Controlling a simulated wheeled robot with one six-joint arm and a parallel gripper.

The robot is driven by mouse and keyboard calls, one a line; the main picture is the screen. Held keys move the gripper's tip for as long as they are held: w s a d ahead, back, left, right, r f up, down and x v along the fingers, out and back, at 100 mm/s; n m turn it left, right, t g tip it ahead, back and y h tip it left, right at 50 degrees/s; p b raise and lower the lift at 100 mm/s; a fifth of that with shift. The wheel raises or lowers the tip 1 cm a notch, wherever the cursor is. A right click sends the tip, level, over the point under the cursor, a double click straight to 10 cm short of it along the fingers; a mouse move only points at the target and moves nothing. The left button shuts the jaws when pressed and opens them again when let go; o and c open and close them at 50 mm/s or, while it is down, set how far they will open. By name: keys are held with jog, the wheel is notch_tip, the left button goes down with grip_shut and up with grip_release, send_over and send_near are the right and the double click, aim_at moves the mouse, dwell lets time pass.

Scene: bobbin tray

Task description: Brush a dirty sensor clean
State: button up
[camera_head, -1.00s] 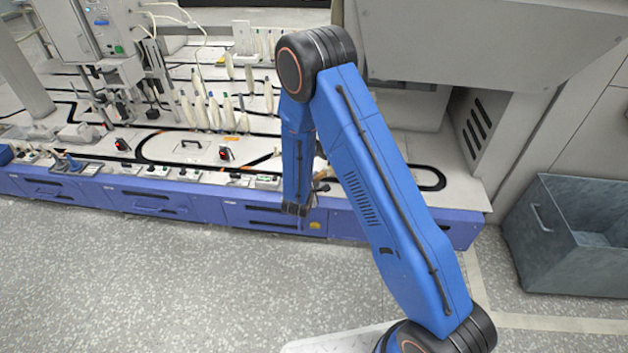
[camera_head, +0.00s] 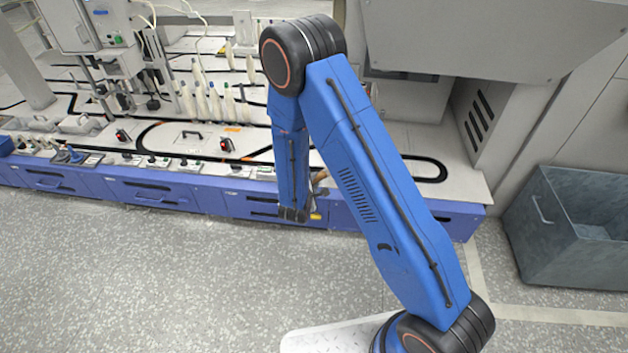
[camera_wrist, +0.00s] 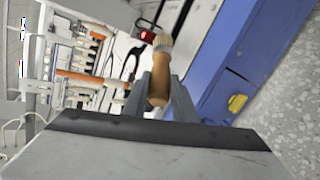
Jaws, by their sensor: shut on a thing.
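A brush with a wooden handle (camera_wrist: 159,85) and pale bristles stands between the grey fingers of my gripper (camera_wrist: 162,88) in the wrist view. My gripper is shut on its handle, bristles pointing away from the wrist. Beyond the bristle tip, a small black box with a red part (camera_wrist: 147,37) sits on the pale bench top. It may be a sensor; I cannot tell whether it is dirty or whether the bristles touch it. In the head view, similar red-and-black boxes (camera_head: 226,145) (camera_head: 121,136) sit on the bench. My forearm mostly hides the gripper there.
The bench with its blue front (camera_head: 160,195) carries black tracks and several upright bobbins (camera_head: 214,103). A grey machine housing (camera_head: 490,40) stands at the right back. A grey-blue bin (camera_head: 540,245) is on the floor at right. The floor in front is clear.

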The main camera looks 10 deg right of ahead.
jog(key=s, duration=0.1)
jog(key=s+a, duration=0.1)
jog(key=s, duration=0.1)
dwell(0.4)
jog(key=shift+w, duration=0.1)
dwell(0.4)
jog(key=shift+n+y, duration=0.3)
jog(key=w+d+r, duration=0.3)
jog(key=w+r, duration=0.1)
jog(key=w+d+r, duration=0.3)
jog(key=w+d, duration=0.1)
jog(key=shift+d+r, duration=0.25)
jog(key=shift+r, duration=0.1)
jog(key=w+d+r, duration=0.4)
jog(key=d+r, duration=0.3)
jog(key=d, duration=0.1)
jog(key=shift+w+r+n+t+y, duration=0.15)
jog(key=shift+r+n+t+y, duration=0.15)
jog(key=shift+n+y, duration=0.1)
jog(key=shift+f, duration=0.1)
